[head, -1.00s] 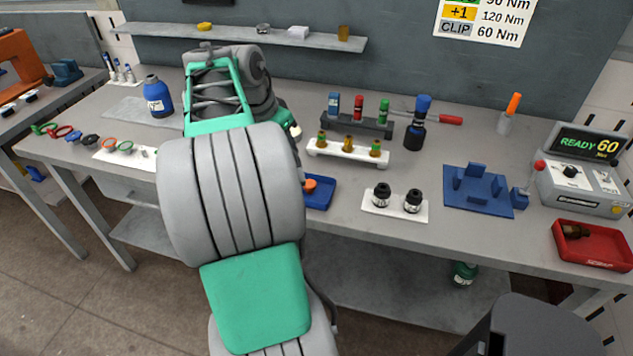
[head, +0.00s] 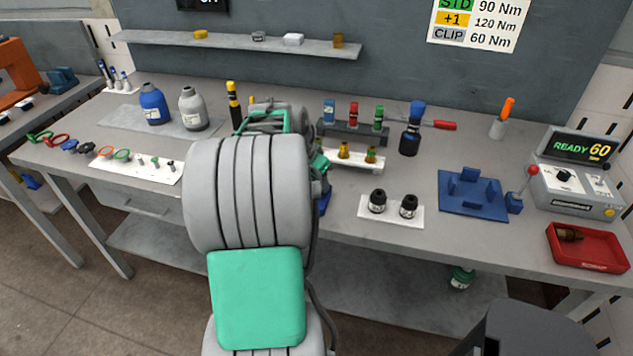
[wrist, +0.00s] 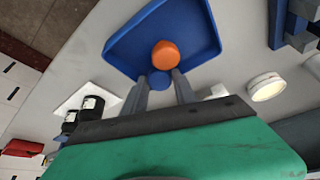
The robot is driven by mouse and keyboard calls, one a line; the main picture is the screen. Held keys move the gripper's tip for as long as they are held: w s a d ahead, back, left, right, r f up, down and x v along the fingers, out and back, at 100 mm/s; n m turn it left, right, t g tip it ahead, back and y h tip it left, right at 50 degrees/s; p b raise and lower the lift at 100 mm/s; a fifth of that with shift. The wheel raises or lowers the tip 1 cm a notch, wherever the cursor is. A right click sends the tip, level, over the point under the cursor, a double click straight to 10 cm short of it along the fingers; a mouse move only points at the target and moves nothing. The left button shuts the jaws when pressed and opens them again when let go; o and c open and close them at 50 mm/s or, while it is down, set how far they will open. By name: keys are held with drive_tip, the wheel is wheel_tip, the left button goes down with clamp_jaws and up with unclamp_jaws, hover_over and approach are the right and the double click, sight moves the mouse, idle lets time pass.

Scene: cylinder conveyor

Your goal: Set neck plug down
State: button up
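In the wrist view my gripper (wrist: 160,76) points into a shallow blue tray (wrist: 203,22). A small blue-grey rounded piece (wrist: 158,81), which I take as the neck plug, fills the gap between the fingertips. A round orange cap (wrist: 165,54) shows just beyond it, over the tray floor. I cannot tell whether the cap is joined to the held piece or lies apart in the tray. Contact with the tray floor is also unclear. In the head view my arm hides the gripper and most of the tray.
A white plate with two black fittings (head: 377,201) lies right of my arm. Behind are a white rack (head: 355,163) and a dark rack of coloured cylinders. A blue fixture (head: 472,192), a red tray (head: 588,248) and the torque console (head: 578,189) stand further right.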

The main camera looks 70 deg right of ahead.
drive_tip(key=shift+a+f, duration=0.2)
drive_tip(key=shift+f, duration=0.15)
drive_tip(key=v, duration=1.2)
drive_tip(key=w+a+f+n+t+y, duration=0.1)
drive_tip(key=w+a+n+t, duration=0.1)
drive_tip(key=w+a+n, duration=0.6)
drive_tip(key=w+a+f+n+t, duration=0.15)
drive_tip(key=w+a, duration=0.45)
drive_tip(key=a, duration=0.6)
drive_tip(key=s+a+f+n+y, duration=0.1)
drive_tip(key=a+n, duration=0.4)
drive_tip(key=a, duration=0.6)
drive_tip(key=s+a+f+n+t+y, duration=0.1)
drive_tip(key=a+f+n, duration=0.3)
drive_tip(key=a, duration=0.7)
drive_tip(key=shift+s+a+n+y, duration=0.15)
drive_tip(key=shift+n+y, duration=0.55)
drive_tip(key=shift+n, duration=0.55)
